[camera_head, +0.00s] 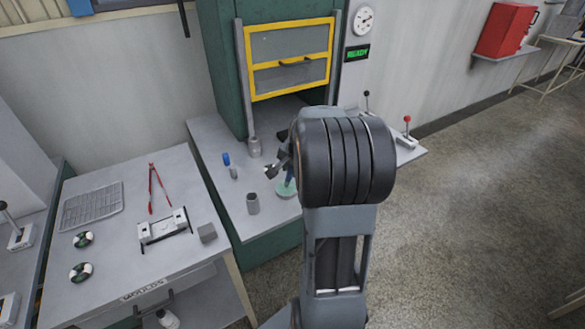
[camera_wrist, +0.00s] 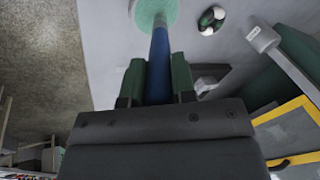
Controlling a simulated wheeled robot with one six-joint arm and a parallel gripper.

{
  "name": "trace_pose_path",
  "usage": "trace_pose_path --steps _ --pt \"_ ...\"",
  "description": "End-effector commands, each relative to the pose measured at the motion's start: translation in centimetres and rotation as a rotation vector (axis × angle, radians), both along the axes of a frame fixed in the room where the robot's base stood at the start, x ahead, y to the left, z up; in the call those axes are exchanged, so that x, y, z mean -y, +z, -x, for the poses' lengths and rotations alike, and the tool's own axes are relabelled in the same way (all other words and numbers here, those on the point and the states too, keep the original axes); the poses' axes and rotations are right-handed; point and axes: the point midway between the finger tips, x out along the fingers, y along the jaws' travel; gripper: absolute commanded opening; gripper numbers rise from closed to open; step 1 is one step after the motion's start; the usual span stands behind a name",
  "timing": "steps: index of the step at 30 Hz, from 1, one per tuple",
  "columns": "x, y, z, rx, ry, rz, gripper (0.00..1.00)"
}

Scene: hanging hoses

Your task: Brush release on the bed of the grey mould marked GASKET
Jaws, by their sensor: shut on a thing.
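My gripper (camera_head: 281,160) is over the press bench, partly hidden by my arm. In the wrist view its two green fingers (camera_wrist: 158,78) are shut on the blue handle (camera_wrist: 159,48) of what looks like the brush. A pale green round piece (camera_head: 286,188) is at the handle's far end and also shows in the wrist view (camera_wrist: 155,12). I cannot tell whether it is the brush head or a dish under it. No GASKET marking is readable, so I cannot tell which thing is that mould.
The press has a yellow-framed guard (camera_head: 290,58) and a lit READY sign (camera_head: 357,53). The MOULDS table (camera_head: 115,220) holds red tongs (camera_head: 152,188), a wire rack (camera_head: 91,206) and a grey block (camera_head: 207,232).

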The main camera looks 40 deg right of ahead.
Motion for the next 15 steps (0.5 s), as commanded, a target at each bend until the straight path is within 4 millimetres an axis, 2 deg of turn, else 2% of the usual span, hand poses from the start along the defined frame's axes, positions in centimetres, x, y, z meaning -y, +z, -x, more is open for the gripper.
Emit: trace_pose_path --steps 1,15 --pt "0.0 0.7 0.0 0.001 0.0 0.001 0.01" --pt "0.0 4.8 0.0 0.003 0.001 0.001 0.01"
